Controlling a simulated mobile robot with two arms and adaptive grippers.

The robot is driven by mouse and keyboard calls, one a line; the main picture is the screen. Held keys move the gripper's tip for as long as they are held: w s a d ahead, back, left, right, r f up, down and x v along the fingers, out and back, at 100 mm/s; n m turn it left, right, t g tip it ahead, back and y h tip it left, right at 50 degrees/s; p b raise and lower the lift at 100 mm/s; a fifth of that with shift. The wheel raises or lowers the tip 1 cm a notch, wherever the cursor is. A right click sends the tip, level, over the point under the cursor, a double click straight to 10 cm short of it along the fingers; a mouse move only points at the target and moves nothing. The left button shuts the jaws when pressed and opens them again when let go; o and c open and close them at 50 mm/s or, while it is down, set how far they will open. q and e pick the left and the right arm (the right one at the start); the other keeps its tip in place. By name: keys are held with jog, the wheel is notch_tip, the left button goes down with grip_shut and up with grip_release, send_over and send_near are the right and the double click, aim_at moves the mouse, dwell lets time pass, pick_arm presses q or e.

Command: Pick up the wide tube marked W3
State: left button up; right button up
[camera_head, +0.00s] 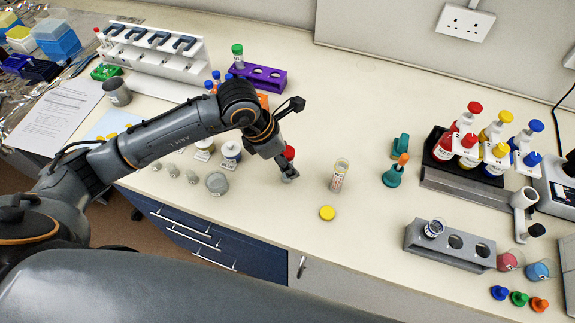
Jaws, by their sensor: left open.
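My left gripper (289,177) is open and points down, low over the front middle of the bench. A red round top (289,153), perhaps a tube cap, shows right at the gripper; what is below it is hidden by the fingers, and I cannot tell if they touch it. A clear wide tube (339,175) with printing stands upright a little right of the gripper, apart from it. A green-capped tube (238,56) stands at the back by the purple rack. I cannot read W3 on any tube. My right gripper is not in view.
A yellow cap (327,212) lies in front of the clear tube. A teal stand (393,177) is to its right. A grey rack (450,246) stands front right. Small jars (230,151) and a grey pot (217,183) are left of the gripper.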

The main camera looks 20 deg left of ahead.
pick_arm(q)
grip_shut()
jog(key=shift+r, duration=0.1)
